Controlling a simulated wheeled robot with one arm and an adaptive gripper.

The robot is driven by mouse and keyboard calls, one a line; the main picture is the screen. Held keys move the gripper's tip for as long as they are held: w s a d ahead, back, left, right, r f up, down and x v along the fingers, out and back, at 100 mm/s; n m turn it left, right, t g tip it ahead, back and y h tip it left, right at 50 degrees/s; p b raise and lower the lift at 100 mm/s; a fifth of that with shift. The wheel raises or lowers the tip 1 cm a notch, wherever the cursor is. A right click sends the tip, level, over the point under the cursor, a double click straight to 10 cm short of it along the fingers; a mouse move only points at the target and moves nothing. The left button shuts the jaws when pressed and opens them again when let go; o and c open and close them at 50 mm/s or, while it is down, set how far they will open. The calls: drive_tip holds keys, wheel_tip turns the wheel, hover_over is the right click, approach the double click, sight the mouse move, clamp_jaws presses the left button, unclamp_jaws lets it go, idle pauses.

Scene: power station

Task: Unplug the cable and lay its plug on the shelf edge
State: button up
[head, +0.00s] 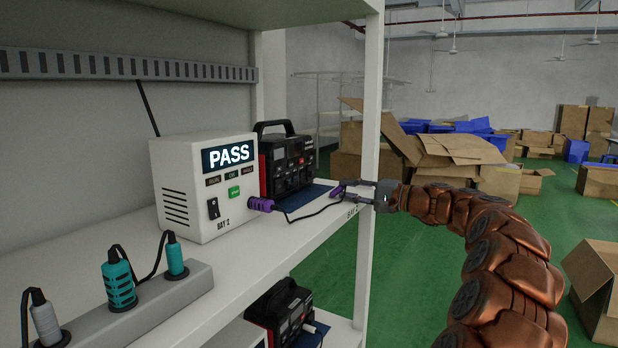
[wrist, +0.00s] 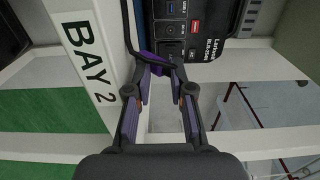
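A white tester box (head: 205,185) with a lit PASS screen stands on the shelf. A purple plug (head: 260,204) sits at its front socket. A thin black cable (head: 310,214) runs from that plug across the shelf towards my gripper (head: 345,190), which is at the shelf's front edge by the post. A small purple piece (head: 337,188) shows at my fingertips and seems to be the cable's other plug. In the wrist view my gripper (wrist: 161,72) has its fingers a small gap apart beside the BAY 2 edge (wrist: 88,50). Whether they grip the purple piece is unclear.
A black power station (head: 286,160) stands on a blue mat behind the tester. A power strip (head: 150,305) with teal and grey plugs lies at the front left. The white shelf post (head: 369,130) rises close beside my gripper. Cardboard boxes stand beyond.

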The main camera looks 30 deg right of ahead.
drive_tip(key=shift+f, duration=0.4)
drive_tip(key=v, duration=1.2)
drive_tip(key=shift+r, duration=0.3)
drive_tip(key=shift+a, duration=0.1)
